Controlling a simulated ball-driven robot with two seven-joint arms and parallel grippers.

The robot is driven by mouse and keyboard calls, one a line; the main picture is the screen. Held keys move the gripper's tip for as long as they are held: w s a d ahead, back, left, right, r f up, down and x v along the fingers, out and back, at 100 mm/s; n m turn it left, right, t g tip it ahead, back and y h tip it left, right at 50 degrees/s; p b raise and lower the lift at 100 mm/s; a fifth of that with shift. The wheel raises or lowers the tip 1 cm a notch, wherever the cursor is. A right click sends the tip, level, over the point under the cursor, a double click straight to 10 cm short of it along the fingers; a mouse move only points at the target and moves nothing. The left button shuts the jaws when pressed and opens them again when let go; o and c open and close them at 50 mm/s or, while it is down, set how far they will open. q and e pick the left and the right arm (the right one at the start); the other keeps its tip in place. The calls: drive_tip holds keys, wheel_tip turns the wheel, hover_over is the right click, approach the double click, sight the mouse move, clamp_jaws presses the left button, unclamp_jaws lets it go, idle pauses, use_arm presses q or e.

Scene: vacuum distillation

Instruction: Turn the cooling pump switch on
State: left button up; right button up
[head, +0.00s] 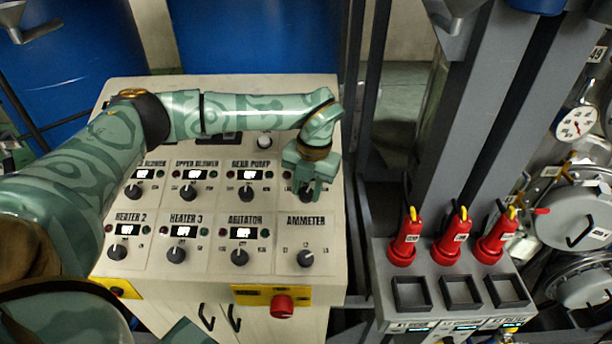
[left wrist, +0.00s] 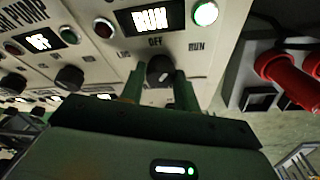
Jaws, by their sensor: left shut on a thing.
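The control panel (head: 150,255) is a cream, sloped box with rows of black rotary knobs. My left gripper (head: 312,190) is at the top-right knob (head: 304,194) of the labelled rows; its arm and hand hide that switch's label and display in the head view. In the left wrist view my left gripper (left wrist: 158,88) is shut on this black knob (left wrist: 160,69), one finger on each side. The display above the knob (left wrist: 150,18) reads RUN. The green lamp (left wrist: 205,13) beside it is lit, and the red lamp (left wrist: 104,28) looks dull. My right gripper is not in view.
The ammeter knob (head: 306,258) sits just below. The neighbouring displays in the head view read OFF. A red emergency button (head: 282,305) is on the front edge. Right of the panel are red handled plugs (head: 404,245) and a grey box (head: 385,300). Blue drums (head: 250,35) stand behind.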

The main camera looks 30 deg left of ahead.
use_arm(q)
drive_tip(key=m+y+p, duration=0.1)
drive_tip(key=m+p, duration=0.1)
drive_tip(key=m, duration=0.1)
drive_tip(key=shift+w+d+r, duration=0.1)
drive_tip(key=shift+r, duration=0.05)
drive_tip(key=shift+m+y+p, duration=0.4)
drive_tip(key=shift+m+p, duration=0.4)
drive_tip(key=shift+m, duration=0.1)
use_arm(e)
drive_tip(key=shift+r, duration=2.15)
use_arm(q)
drive_tip(key=shift+d, duration=0.1)
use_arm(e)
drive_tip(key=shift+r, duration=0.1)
use_arm(q)
drive_tip(key=o, duration=1)
drive_tip(key=shift+c, duration=0.2)
drive_tip(key=shift+f, duration=0.2)
drive_tip(key=shift+r, duration=0.1)
drive_tip(key=b+v, duration=0.3)
drive_tip(key=v, duration=1.3)
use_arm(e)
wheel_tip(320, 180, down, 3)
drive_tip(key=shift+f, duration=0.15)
